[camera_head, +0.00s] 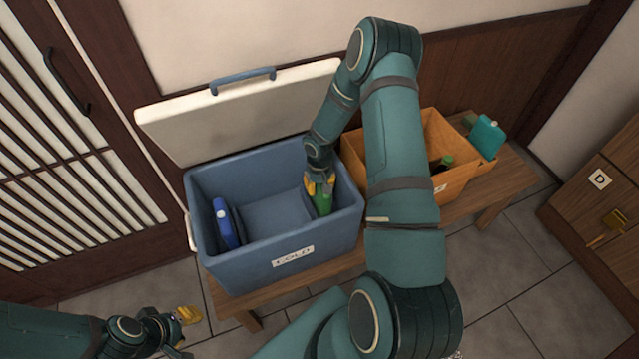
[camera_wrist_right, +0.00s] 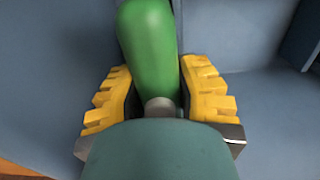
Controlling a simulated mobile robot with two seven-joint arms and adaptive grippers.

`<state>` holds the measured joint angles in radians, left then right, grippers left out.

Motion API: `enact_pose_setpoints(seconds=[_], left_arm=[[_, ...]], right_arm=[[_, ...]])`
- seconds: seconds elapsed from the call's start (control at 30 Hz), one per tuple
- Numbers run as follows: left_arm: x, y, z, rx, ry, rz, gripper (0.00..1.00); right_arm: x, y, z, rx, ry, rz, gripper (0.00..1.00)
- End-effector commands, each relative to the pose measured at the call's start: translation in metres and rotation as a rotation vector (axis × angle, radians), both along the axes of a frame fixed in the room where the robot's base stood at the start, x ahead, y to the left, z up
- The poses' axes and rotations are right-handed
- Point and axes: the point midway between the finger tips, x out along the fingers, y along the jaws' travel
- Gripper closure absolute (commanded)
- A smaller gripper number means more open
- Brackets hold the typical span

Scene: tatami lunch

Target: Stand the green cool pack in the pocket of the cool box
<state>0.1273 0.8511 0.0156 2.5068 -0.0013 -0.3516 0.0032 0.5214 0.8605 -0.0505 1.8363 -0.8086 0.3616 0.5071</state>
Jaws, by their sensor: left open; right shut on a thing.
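The blue cool box (camera_head: 300,249), marked COLD, stands with its white lid raised. The green cool pack (camera_head: 323,204) is inside it, near the right wall. My right gripper (camera_head: 319,184) reaches down into the box from above and is shut on the green cool pack. In the right wrist view the pack (camera_wrist_right: 150,45) shows between the yellow fingers (camera_wrist_right: 160,100). A blue pack (camera_head: 224,222) stands upright at the box's left wall. I cannot tell whether the green pack's lower end is inside the right-hand pocket. My left gripper (camera_head: 188,325) is open and empty, low at the left.
An orange crate (camera_head: 447,190) with a dark bottle (camera_head: 442,163) stands right of the box on the wooden bench (camera_head: 510,180). A teal container (camera_head: 487,137) is at its right end. The box's middle floor is clear. My right arm hides part of the crate.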

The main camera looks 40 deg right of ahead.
Motion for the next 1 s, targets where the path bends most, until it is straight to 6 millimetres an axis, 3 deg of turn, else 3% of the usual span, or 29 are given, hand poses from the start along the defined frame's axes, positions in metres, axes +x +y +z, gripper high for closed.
enact_pose_setpoints(seconds=[0.23,0.27,0.3,0.33,0.5,0.57,0.6,1.0], left_arm=[[0.0,0.0,0.0001,0.0,0.0,0.0,0.58],[0.0,0.0,0.0001,0.0,0.0,0.0,0.58],[0.0,0.0,0.0001,0.0,0.0,0.0,0.58],[0.0,0.0,0.0001,0.0,0.0,0.0,0.58],[0.0,0.0,0.0001,0.0,0.0,0.0,0.58],[0.0,0.0,0.0001,0.0,0.0,0.0,0.58],[0.0,0.0,0.0001,0.0,0.0,0.0,0.58],[0.0,0.0,0.0001,0.0,0.0,0.0,0.58]], right_arm=[[0.0007,-0.0002,0.0007,-0.001,-0.002,0.0,1.0],[0.0007,-0.0002,0.0007,-0.001,-0.002,0.0,0.58],[0.0006,-0.0002,0.0007,-0.001,-0.002,0.0,0.44],[0.0006,-0.0002,0.0007,-0.001,-0.002,0.0,0.39],[0.0001,-0.0008,0.0004,-0.001,-0.001,0.0,0.39],[-0.0006,-0.0009,-0.0001,-0.001,0.001,-0.001,0.21],[-0.0007,-0.0011,-0.0001,-0.002,0.002,-0.001,0.17],[-0.0019,-0.005,0.0002,-0.006,0.003,-0.005,0.19]])
